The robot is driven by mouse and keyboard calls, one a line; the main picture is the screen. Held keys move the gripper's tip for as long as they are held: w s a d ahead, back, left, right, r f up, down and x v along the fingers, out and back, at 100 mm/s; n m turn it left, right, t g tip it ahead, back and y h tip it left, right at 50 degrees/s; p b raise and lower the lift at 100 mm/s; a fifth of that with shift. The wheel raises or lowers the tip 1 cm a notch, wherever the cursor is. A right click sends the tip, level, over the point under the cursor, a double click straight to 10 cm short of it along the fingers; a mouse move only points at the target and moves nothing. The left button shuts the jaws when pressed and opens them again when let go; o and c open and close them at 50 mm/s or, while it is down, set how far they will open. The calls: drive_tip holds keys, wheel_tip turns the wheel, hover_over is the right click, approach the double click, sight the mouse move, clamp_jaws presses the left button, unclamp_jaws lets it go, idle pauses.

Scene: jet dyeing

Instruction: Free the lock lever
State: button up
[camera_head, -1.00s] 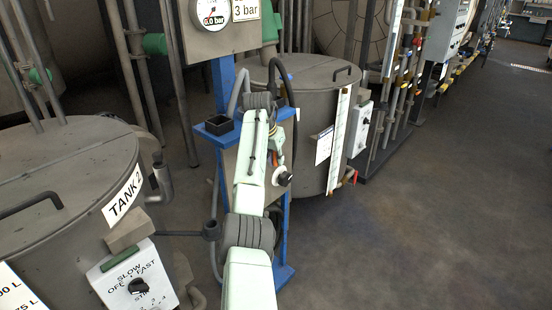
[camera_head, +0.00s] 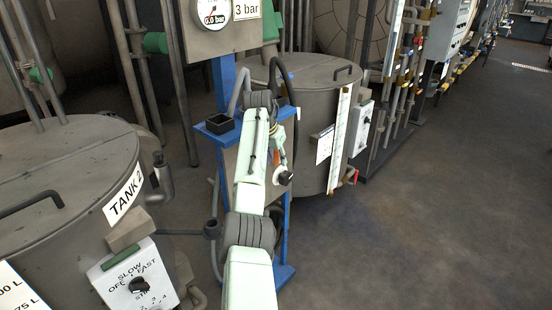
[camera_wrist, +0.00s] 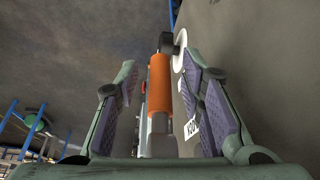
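In the wrist view, an orange sleeve on a metal rod (camera_wrist: 160,85) stands between the fingers of my gripper (camera_wrist: 160,98). I take it to be the lock lever. A dark rounded end and a pale disc (camera_wrist: 180,50) show at its far end. My gripper is open, with a finger on each side of the sleeve and a visible gap on both sides. A small white label (camera_wrist: 192,127), partly hidden by the right finger, is on the grey surface behind. In the head view my arm covers most of this spot, and my gripper cannot be made out clearly.
A blue stand (camera_head: 226,85) carries a gauge panel (camera_head: 216,35) and a small black open box (camera_head: 219,122). Tank 2 (camera_head: 60,165) with its stir switch box (camera_head: 135,278) is at left. Another grey tank (camera_head: 315,85) is behind my arm. The floor at right is clear.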

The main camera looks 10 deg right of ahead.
drive_tip(key=v, duration=1.1)
drive_tip(key=shift+r, duration=0.4)
drive_tip(key=shift+a, duration=0.1)
